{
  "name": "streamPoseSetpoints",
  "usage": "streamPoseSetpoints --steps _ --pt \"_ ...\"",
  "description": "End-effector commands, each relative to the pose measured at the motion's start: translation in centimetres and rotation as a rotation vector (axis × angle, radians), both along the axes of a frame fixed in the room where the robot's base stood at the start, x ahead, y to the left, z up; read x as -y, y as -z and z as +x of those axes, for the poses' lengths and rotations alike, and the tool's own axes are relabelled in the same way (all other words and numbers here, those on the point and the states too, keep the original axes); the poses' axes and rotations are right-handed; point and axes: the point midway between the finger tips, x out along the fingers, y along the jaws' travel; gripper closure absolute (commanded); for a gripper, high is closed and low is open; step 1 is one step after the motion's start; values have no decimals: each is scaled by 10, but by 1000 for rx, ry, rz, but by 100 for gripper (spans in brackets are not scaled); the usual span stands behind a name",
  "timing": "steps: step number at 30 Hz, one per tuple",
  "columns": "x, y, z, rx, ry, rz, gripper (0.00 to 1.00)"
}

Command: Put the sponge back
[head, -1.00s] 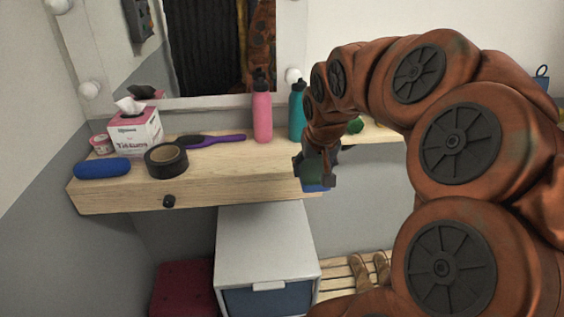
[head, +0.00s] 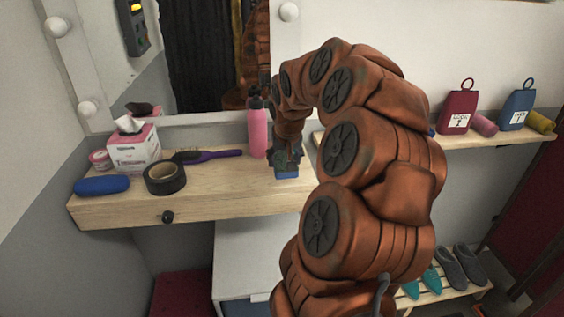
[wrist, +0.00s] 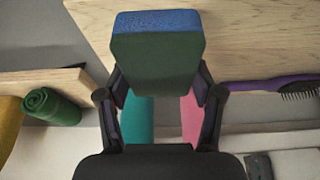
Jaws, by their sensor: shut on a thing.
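The sponge, blue on one side and dark green on the other, shows large in the wrist view (wrist: 157,55) and small in the head view (head: 287,174). My gripper (head: 287,160) is shut on it, with one finger at each side in the wrist view (wrist: 160,82). In the head view the sponge is at the right part of the wooden dressing table (head: 230,200), near the pink bottle. I cannot tell whether it touches the tabletop.
The pink bottle (head: 257,130), purple brush (head: 210,155), black tape roll (head: 165,177), tissue box (head: 133,150) and blue case (head: 101,185) stand or lie on the table. The teal bottle (wrist: 138,118) is close behind my gripper. A shelf (head: 480,139) at right holds tagged bags.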

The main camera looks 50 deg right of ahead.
Motion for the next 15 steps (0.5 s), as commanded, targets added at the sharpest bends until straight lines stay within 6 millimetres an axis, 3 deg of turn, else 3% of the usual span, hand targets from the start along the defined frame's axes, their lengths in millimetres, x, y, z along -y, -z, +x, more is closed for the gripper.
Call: streamPoseSetpoints --steps 6,11,15 --pt "8 0 16 2 1 -1 62" --pt "9 4 17 1 1 0 62" --pt "8 19 16 -3 2 3 62"
